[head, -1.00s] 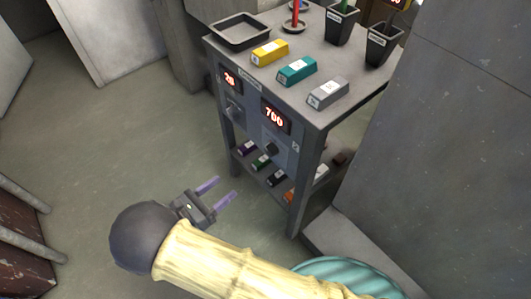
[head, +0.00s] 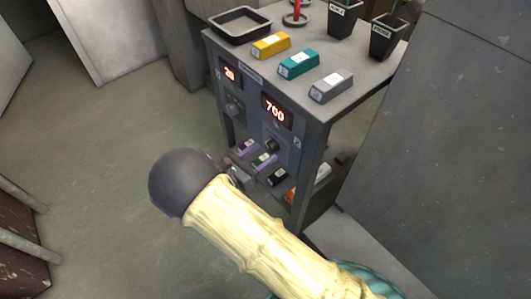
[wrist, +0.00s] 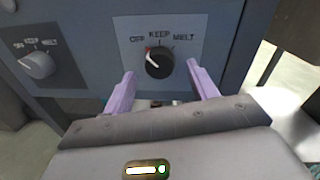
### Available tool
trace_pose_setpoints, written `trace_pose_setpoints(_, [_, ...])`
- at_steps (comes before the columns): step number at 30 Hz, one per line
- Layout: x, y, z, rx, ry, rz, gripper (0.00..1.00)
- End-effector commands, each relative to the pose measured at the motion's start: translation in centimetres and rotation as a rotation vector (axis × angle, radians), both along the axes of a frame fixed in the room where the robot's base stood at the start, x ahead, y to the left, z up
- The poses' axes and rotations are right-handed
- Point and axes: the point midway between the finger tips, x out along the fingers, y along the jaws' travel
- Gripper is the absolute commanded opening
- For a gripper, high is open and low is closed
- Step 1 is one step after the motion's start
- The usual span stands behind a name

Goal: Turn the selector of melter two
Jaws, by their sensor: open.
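The black selector knob (head: 270,145) sits on the right half of the panel, below the display reading 700, beside a label like a 2. In the wrist view the black knob (wrist: 159,64) has OFF, KEEP and MELT printed above it. Its mark points up and left, on the OFF side. My gripper (head: 254,158) is in front of the panel, low and left of the knob in the head view. In the wrist view the open fingers of my gripper (wrist: 161,76) stand either side of the knob, slightly below it. I cannot tell whether they touch it.
A second, grey knob (wrist: 39,65) with the same words is on the left, under a display reading 20 (head: 230,74). Yellow (head: 271,46), teal (head: 298,64) and grey (head: 331,85) bars lie on top. Several bars lie on the lower shelf. Floor at left is clear.

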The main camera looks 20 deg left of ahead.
Motion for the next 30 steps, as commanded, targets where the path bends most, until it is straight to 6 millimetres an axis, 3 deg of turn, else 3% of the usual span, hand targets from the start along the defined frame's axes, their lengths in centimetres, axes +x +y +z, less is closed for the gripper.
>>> trace_pose_setpoints(6, [2.0, -0.9, -0.1, 0.001, 0.001, 0.000, 0.58])
trace_pose_setpoints(14, [2.2, -0.9, 0.0, 0.001, 0.001, 0.001, 0.58])
trace_pose_setpoints(15, [2.2, -0.9, 0.0, 0.001, 0.001, 0.000, 0.56])
trace_pose_setpoints(22, [2.1, -0.9, 0.0, 0.001, 0.000, 0.001, 0.14])
trace_pose_setpoints(30, [2.1, -0.9, 0.0, 0.014, -0.007, 0.001, 0.14])
